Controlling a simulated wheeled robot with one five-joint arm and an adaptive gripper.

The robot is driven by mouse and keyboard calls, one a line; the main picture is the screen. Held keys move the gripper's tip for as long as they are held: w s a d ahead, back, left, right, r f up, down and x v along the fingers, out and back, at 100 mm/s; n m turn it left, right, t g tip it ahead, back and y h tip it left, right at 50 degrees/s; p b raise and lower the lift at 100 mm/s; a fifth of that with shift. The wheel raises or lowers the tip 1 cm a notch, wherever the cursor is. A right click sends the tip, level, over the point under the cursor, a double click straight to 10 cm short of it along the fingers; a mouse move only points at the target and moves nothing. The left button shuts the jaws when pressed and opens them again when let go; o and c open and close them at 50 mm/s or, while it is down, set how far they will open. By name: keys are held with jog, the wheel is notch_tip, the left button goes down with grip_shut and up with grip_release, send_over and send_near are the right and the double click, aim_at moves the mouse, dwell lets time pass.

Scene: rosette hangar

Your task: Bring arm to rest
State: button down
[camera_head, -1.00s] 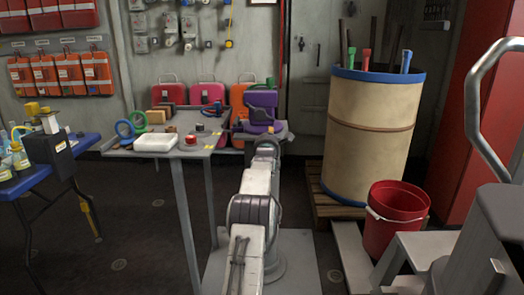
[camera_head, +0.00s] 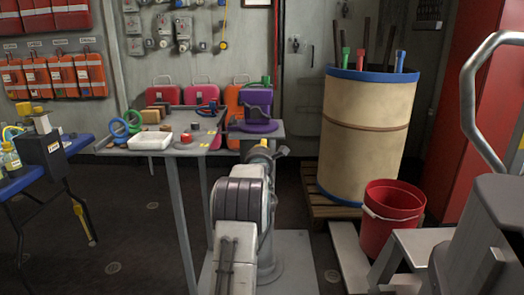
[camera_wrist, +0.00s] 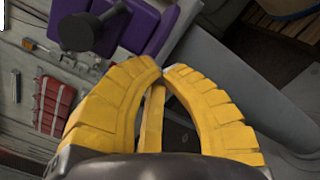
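My arm rises from the bottom middle of the head view and is bent. My gripper (camera_head: 262,150) is at its upper end, in front of a small stand carrying a purple-based device (camera_head: 254,126) with a dark grey upper part. In the wrist view my gripper (camera_wrist: 161,69) has two yellow ribbed fingers whose tips come together. No object shows held between them. A yellow bar shows behind the fingers. A purple thing with a dark round knob (camera_wrist: 84,33) lies beyond them at the top left.
A grey table (camera_head: 190,152) with a white tray (camera_head: 150,140) stands left of the arm. A tan drum (camera_head: 366,125) on a pallet, a red bucket (camera_head: 391,215) and grey steps (camera_head: 415,242) stand to the right. A blue table (camera_head: 78,143) is at the far left.

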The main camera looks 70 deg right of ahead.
jog(key=shift+p+v, duration=0.5)
jog(key=shift+v, duration=0.55)
